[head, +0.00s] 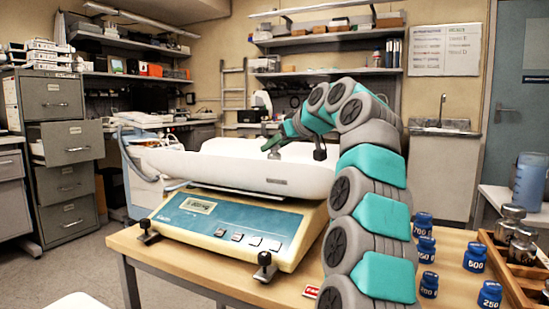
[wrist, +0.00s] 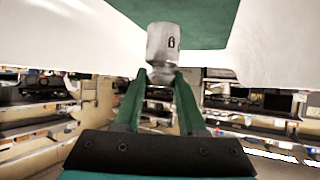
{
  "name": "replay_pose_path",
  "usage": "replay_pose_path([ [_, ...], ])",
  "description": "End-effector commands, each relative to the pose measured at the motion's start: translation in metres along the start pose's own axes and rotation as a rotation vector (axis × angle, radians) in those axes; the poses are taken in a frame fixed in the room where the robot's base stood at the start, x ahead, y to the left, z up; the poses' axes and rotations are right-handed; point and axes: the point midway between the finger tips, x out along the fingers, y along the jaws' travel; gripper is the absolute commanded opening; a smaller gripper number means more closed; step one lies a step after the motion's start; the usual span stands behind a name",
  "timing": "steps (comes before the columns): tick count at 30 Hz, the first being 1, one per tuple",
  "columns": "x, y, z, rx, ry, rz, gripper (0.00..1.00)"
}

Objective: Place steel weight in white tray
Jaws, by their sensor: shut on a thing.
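The steel weight (wrist: 163,45) is a small silvery cylinder with a narrower neck and a dark mark on its side. My gripper (wrist: 161,78) has green fingers shut on its neck in the wrist view. In the head view, my gripper (head: 271,144) is over the white tray (head: 230,172), with the small grey weight (head: 273,155) at its fingertips. The tray is a long white pan on top of a beige and blue scale (head: 235,226). I cannot tell whether the weight touches the tray floor; the near rim and my arm hide part of it.
Several blue weights (head: 474,257) stand on the wooden table at the right, beside a wooden box (head: 523,284) with steel weights (head: 511,222). The scale has black feet (head: 265,267) at its front. A blue beaker (head: 529,181) stands farther right.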

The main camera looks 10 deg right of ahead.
Motion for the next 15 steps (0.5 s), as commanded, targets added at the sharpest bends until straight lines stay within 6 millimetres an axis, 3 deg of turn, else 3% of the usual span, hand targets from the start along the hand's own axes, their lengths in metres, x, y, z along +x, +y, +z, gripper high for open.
replay_pose_path([
  [15,0.015,-0.001,0.029,-0.002,0.000,-0.002,0.00],
])
